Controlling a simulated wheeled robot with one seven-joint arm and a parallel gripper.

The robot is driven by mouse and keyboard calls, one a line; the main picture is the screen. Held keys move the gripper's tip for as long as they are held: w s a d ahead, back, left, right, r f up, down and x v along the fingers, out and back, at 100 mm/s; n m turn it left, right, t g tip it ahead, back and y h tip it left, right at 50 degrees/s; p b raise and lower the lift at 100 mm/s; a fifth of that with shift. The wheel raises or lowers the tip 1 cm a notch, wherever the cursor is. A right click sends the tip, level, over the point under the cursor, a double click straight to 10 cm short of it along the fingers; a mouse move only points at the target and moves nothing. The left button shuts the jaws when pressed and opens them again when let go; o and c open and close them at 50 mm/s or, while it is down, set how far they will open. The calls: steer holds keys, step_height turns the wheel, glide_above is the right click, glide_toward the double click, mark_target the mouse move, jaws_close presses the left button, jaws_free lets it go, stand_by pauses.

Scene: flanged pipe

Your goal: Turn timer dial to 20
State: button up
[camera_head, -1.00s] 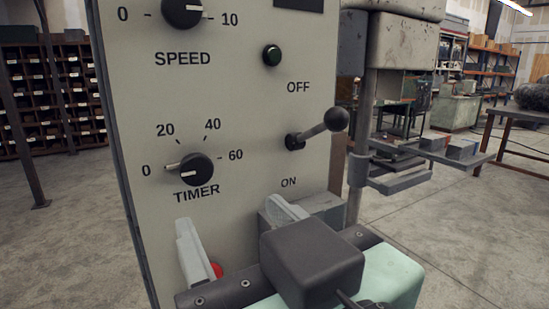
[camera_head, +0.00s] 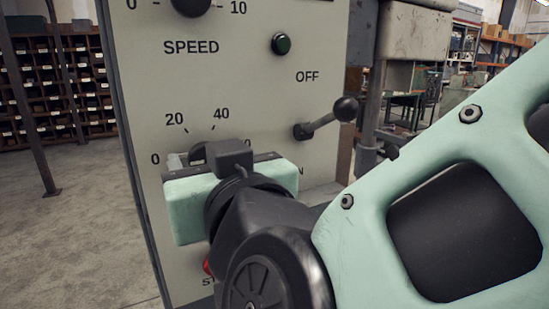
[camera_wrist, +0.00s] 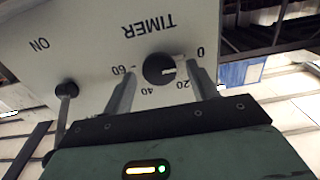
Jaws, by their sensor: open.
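The black timer dial (camera_wrist: 158,69) sits on the pale control panel (camera_wrist: 90,40), seen upside down in the wrist view. Its white mark points toward the 0 side. The numbers 0, 20, 40 and 60 surround it. My gripper (camera_wrist: 162,68) is open, with one finger on either side of the dial; small gaps show between the fingers and the dial. In the head view only the dial's upper edge (camera_head: 198,150) shows, as my gripper covers the rest and the TIMER label.
Above the timer are the speed knob (camera_head: 192,6) and a green button (camera_head: 281,43). The OFF/ON lever (camera_head: 325,117) stands out to the right of the dial. A red button (camera_head: 207,267) is partly hidden below my gripper.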

steer(key=c, duration=1)
steer(key=shift+o, duration=0.2)
steer(key=shift+f+m+b, duration=0.1)
steer(key=shift+m+b, duration=0.2)
steer(key=m+b, duration=1)
steer(key=m, duration=0.1)
steer(key=shift+w+d+f, duration=0.1)
steer(key=shift+d, duration=0.1)
steer(key=shift+m+b, duration=0.3)
